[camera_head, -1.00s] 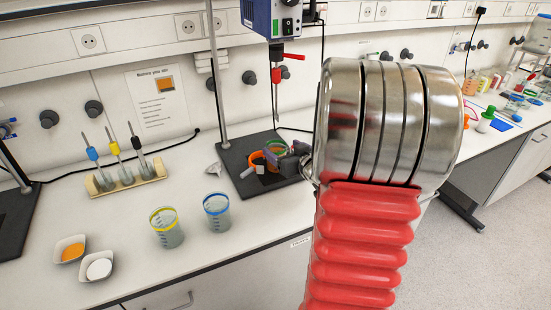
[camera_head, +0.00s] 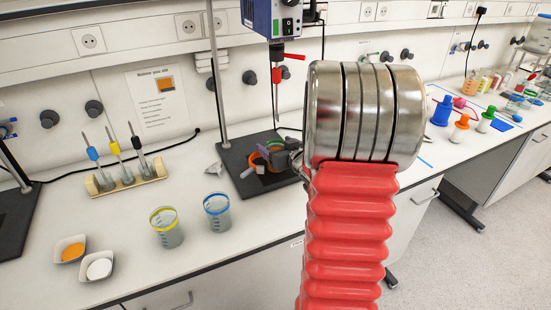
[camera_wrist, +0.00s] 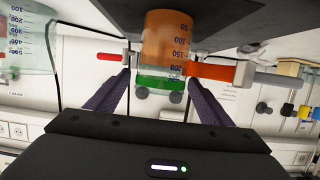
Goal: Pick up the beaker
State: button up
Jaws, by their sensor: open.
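The beaker (camera_wrist: 165,38) has a green band (camera_wrist: 158,84) and orange-brown contents. The wrist view shows it inverted, at the top centre. My gripper (camera_wrist: 160,80) is open, with one dark purple finger on each side of the beaker's banded end. I cannot tell whether either finger touches it. An orange clamp piece with a grey rod (camera_wrist: 215,72) lies right against the beaker in the wrist view.
A black stand base (camera_head: 238,178) with a tall rod is under the gripper. A blue-rimmed beaker (camera_head: 217,214) and a yellow-rimmed beaker (camera_head: 167,230) stand nearer the front edge. A pipette rack (camera_head: 125,180) and two weighing dishes are at left.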

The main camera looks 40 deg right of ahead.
jog(key=shift+c, duration=0.7)
jog(key=c, duration=1.2)
jog(key=shift+s+r, duration=0.15)
jog(key=shift+r, duration=0.05)
jog(key=shift+s+a+r, duration=0.2)
jog(key=shift+s+r, duration=0.45)
jog(key=shift+s, duration=0.05)
jog(key=shift+w+r+v, duration=0.1)
jog(key=shift+r+v, duration=0.3)
jog(key=shift+v, duration=1.85)
jog(key=shift+w+r+v, duration=0.15)
jog(key=shift+r+v, duration=0.25)
jog(key=shift+v, duration=1.8)
jog(key=shift+w+r+v, duration=0.1)
jog(key=shift+r+v, duration=0.25)
jog(key=shift+v, duration=1.9)
jog(key=shift+s, duration=0.1)
